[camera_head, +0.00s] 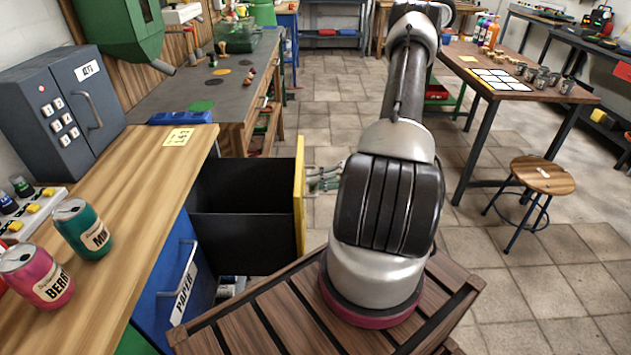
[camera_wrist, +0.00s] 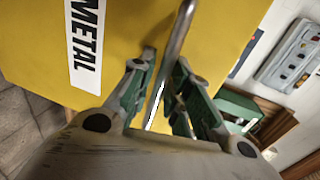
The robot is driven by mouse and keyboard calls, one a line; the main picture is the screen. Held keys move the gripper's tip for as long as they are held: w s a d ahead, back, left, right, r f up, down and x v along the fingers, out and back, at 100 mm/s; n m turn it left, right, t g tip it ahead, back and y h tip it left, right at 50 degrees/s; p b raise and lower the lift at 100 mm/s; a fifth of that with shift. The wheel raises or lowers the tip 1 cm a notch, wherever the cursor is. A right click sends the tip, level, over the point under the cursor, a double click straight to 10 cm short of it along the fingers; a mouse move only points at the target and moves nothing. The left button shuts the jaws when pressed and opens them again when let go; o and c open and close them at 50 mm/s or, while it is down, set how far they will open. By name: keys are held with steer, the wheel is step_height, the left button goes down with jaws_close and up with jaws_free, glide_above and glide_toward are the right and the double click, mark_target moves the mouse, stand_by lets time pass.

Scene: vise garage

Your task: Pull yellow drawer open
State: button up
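The yellow drawer (camera_head: 299,195) stands pulled well out of the workbench, its dark box (camera_head: 243,210) showing open from above. In the wrist view its yellow front (camera_wrist: 140,30) carries a white label reading METAL (camera_wrist: 86,45). A grey metal bar handle (camera_wrist: 181,30) runs across that front. My gripper (camera_wrist: 167,68) has its fingers on both sides of the handle, drawn in close and apparently shut on it. In the head view my gripper (camera_head: 322,178) is just right of the drawer front, partly hidden by my arm.
A blue drawer labelled PAPER (camera_head: 185,290) is nearer in the same bench. Cans (camera_head: 82,230) stand on the wooden top (camera_head: 150,190). A stool (camera_head: 541,176) and a table (camera_head: 530,85) stand at right, with open tiled floor (camera_head: 480,255) between.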

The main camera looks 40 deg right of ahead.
steer(key=shift+o, duration=0.4)
steer(key=v, duration=1.2)
